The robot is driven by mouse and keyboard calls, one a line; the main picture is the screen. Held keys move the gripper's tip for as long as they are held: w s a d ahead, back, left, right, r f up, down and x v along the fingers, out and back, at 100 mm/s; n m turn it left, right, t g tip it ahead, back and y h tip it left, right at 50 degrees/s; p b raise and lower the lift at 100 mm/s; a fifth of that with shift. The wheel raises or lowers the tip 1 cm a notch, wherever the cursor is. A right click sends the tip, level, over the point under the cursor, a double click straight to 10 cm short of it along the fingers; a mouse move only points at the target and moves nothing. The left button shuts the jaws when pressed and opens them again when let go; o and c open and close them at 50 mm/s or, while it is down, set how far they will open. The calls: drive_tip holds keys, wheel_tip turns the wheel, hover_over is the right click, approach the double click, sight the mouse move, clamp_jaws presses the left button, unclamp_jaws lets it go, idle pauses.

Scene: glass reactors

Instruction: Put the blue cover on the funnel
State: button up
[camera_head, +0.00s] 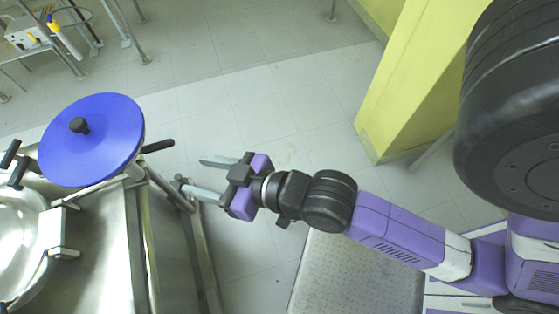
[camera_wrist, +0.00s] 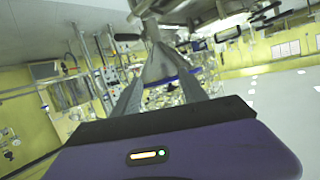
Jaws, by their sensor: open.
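The blue cover (camera_head: 93,146) is a round disc with a black knob on top, at the left in the head view. It sits at the edge of the steel equipment, and what lies under it is mostly hidden. I cannot make out the funnel for sure; a shiny steel bowl (camera_head: 17,240) shows below and left of the cover. My gripper (camera_head: 195,176) is open and empty, to the right of the cover and apart from it, with its fingers pointing left. In the wrist view, a thin blue strip (camera_wrist: 172,80) shows between the fingers, perhaps the cover seen edge-on.
A steel table (camera_head: 105,250) with a side rail stands at the lower left. A black handle (camera_head: 158,146) sticks out right of the cover. A yellow pillar (camera_head: 400,90) stands behind my arm. The tiled floor (camera_head: 270,110) between is clear.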

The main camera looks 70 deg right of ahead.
drive_tip(key=s+n, duration=0.1)
drive_tip(key=s, duration=1.6)
drive_tip(key=shift+d+r+t, duration=0.3)
wheel_tip(320, 180, down, 3)
drive_tip(key=b, duration=0.3)
